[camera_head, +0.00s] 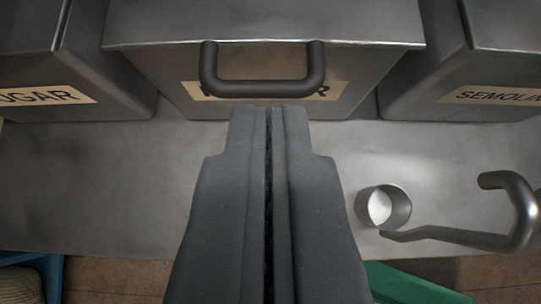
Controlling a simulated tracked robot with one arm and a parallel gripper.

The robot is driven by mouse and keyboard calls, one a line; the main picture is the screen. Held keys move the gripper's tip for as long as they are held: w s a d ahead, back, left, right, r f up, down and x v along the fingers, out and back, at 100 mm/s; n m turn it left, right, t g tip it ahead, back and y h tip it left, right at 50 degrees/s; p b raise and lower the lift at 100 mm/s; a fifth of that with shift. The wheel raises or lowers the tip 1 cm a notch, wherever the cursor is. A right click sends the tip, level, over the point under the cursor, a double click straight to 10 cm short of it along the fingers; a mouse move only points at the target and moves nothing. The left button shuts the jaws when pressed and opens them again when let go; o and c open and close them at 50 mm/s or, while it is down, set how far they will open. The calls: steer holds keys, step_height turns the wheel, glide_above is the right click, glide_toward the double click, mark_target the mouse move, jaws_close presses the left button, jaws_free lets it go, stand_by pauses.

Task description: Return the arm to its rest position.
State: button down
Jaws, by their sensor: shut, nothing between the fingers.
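My gripper (268,112) is in the middle of the view, its two dark fingers closed together with nothing between them. The fingertips point at the front of the middle metal bin (160,75), just below its dark handle (265,88). I cannot tell whether the fingertips touch the bin.
A bin labelled sugar (100,60) stands left and a semolina bin (430,65) right. On the metal counter (100,180), a small scoop (384,208) with white contents lies right of my gripper. Below the counter edge are a green object (405,285) and a blue one (50,275).

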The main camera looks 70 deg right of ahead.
steer(key=a+r+n+t+y, duration=0.2)
steer(key=a+r+n+t, duration=0.2)
steer(key=a+r, duration=1.1)
steer(key=s+a+r+n+t+y, duration=0.2)
steer(key=s+a+r+n, duration=0.1)
steer(key=r, duration=0.6)
steer(key=s+a+r+n+t+y, duration=0.2)
steer(key=a+r, duration=0.4)
steer(key=r, duration=0.4)
steer(key=s+a+r+n+t+y, duration=0.3)
steer(key=s+a+r+n, duration=0.1)
steer(key=r, duration=0.6)
steer(key=shift+s+a+r+p, duration=0.25)
steer(key=shift+s+a+p, duration=0.1)
steer(key=shift+s, duration=0.2)
